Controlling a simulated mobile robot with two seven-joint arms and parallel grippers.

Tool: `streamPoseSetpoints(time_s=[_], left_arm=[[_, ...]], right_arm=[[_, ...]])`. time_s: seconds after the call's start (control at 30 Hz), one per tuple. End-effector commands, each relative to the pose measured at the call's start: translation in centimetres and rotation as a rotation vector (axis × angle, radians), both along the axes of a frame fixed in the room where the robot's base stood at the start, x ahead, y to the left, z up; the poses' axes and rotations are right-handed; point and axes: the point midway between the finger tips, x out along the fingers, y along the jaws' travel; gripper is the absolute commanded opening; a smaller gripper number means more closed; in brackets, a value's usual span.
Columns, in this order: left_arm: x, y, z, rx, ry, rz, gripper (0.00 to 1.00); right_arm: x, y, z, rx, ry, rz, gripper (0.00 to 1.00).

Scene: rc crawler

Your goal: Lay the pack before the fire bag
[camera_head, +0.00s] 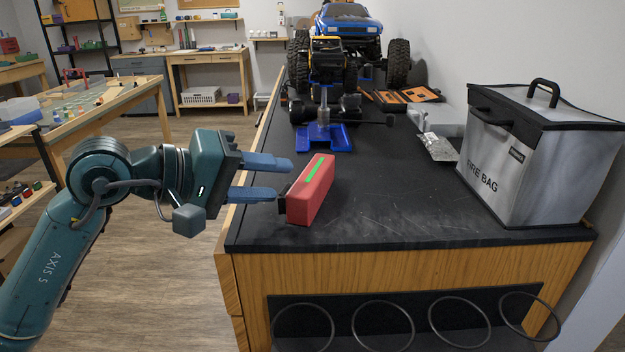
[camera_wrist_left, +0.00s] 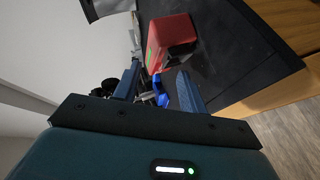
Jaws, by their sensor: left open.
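The pack, a red block (camera_head: 313,190) with a green stripe on top, stands on the black bench top near its left front edge. The silver fire bag (camera_head: 540,160), with a black lid and handle, stands at the right front of the bench. My left gripper (camera_head: 285,178) is open, at the left of the pack with its fingertips beside it. In the left wrist view, the pack (camera_wrist_left: 172,38) lies beyond the open fingers (camera_wrist_left: 160,85), and nothing is held between them. My right gripper does not show.
A blue truck (camera_head: 348,30) on a stand with a blue base (camera_head: 325,138) is behind the pack. A grey box with a foil packet (camera_head: 438,148) lies left of the fire bag. Bench top (camera_head: 400,215) between pack and bag is clear. Rings hang on the front.

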Motion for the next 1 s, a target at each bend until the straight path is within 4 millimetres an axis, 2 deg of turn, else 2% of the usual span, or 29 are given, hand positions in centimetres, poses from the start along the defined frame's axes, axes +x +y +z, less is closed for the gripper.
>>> streamPoseSetpoints(time_s=[0.13, 0.37, 0.9, 1.0], left_arm=[[0.66, -1.24, -0.34, -0.002, 0.001, -0.001, 0.42], [0.75, -1.35, -0.51, -0.001, -0.002, 0.0, 0.42], [0.73, -1.33, -0.5, 0.0, 0.0, 0.0, 0.0], [0.73, -1.34, -0.53, 0.0, 0.0, 0.0, 0.0]], right_arm=[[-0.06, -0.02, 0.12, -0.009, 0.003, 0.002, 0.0], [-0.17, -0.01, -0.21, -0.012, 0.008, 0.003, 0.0], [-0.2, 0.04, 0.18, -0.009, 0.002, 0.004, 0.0], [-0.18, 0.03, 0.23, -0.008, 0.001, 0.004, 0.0]])
